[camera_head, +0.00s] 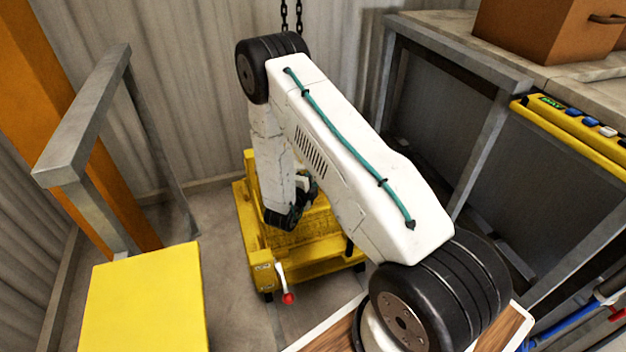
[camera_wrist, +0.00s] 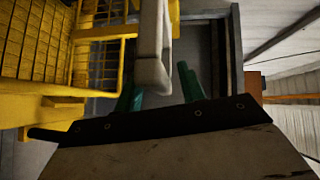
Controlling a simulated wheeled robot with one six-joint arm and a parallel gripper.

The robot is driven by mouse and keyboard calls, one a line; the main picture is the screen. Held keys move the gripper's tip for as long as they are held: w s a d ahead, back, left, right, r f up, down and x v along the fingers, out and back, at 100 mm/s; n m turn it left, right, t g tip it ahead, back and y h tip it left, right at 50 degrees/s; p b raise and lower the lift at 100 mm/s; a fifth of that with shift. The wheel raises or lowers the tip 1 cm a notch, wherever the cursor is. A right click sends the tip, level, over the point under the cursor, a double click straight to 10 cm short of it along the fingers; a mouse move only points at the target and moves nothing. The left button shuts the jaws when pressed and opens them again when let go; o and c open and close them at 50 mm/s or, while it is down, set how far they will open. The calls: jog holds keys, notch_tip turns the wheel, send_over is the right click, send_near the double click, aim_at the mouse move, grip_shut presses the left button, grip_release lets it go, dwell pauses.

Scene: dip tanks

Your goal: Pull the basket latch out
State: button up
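A yellow basket with mesh walls (camera_wrist: 35,40) fills the left of the wrist view. A pale grey bar with a bent end (camera_wrist: 152,72), which looks like the latch, hangs beside it. My gripper (camera_wrist: 160,92) has its two green fingers apart, one on each side of the bar's lower end in the picture. A gap shows at the right finger; whether the left one touches is unclear. In the head view my gripper (camera_head: 306,188) is low over the yellow frame (camera_head: 300,262), partly hidden by my arm; the latch cannot be made out clearly there.
A lever with a red knob (camera_head: 288,297) is at the yellow frame's front. A grey rail (camera_head: 90,110) and yellow block (camera_head: 145,300) stand left. A workbench (camera_head: 450,28) with a brown box (camera_head: 545,35) stands right. A chain (camera_head: 291,15) hangs behind. Floor is bare left of the frame.

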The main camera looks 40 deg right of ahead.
grip_shut()
jog(key=s+a, duration=0.2)
jog(key=s, duration=0.5)
jog(key=shift+a, duration=0.1)
grip_release()
jog(key=v, duration=0.7)
jog(key=shift+s+a, duration=0.2)
jog(key=shift+a, duration=0.15)
